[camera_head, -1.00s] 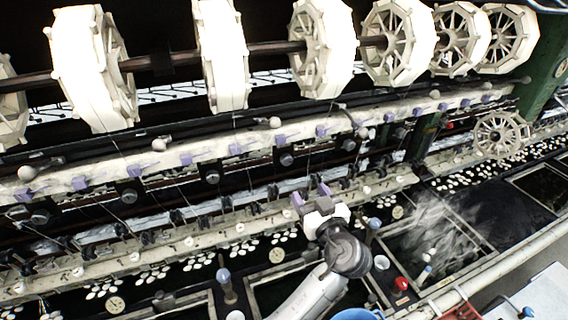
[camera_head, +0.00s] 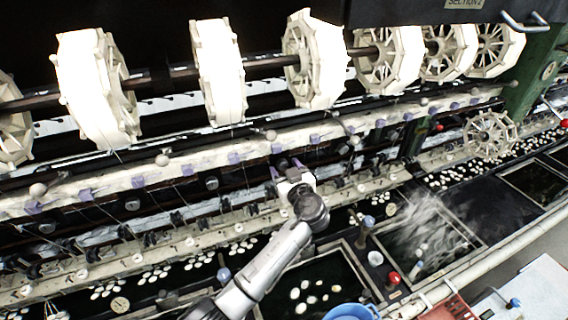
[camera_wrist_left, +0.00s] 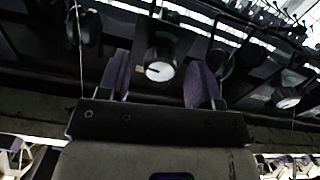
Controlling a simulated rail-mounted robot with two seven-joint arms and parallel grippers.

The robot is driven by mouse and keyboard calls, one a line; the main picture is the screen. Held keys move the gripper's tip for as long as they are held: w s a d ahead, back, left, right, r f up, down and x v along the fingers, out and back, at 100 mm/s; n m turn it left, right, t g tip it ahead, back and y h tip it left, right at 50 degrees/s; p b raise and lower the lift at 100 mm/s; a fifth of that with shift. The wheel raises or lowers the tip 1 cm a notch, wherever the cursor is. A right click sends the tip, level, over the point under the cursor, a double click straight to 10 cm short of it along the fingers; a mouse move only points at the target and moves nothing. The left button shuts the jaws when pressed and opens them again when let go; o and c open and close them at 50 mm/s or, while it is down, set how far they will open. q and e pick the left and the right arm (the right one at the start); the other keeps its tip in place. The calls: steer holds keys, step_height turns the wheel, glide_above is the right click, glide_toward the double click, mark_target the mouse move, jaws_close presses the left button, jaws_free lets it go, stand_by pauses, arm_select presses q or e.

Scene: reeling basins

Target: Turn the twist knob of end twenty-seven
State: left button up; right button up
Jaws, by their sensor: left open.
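A dark round twist knob (camera_wrist_left: 160,66) with a pale face and a short pointer mark shows in the left wrist view. It sits between the two purple fingers of my left gripper (camera_wrist_left: 160,82), with a visible gap on either side. In the head view my left gripper (camera_head: 286,168) is open at the row of knobs under the pale rail, and its knob is hidden or too small to make out there. Another knob of the row (camera_head: 212,183) shows to the left. No end number is legible. My right gripper is not in view.
Large cream reels (camera_head: 218,72) hang on a shaft above the pale rail (camera_head: 110,187). Thin threads run down near the knobs. A neighbouring knob (camera_wrist_left: 287,98) is at right in the wrist view. Dark water basins (camera_head: 310,285) and a blue bowl (camera_head: 352,312) lie below.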

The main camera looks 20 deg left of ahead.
arm_select(q)
steer(key=shift+w+a, duration=0.4)
steer(key=shift+w, duration=0.05)
steer(key=c, duration=0.9)
steer(key=shift+f, duration=0.1)
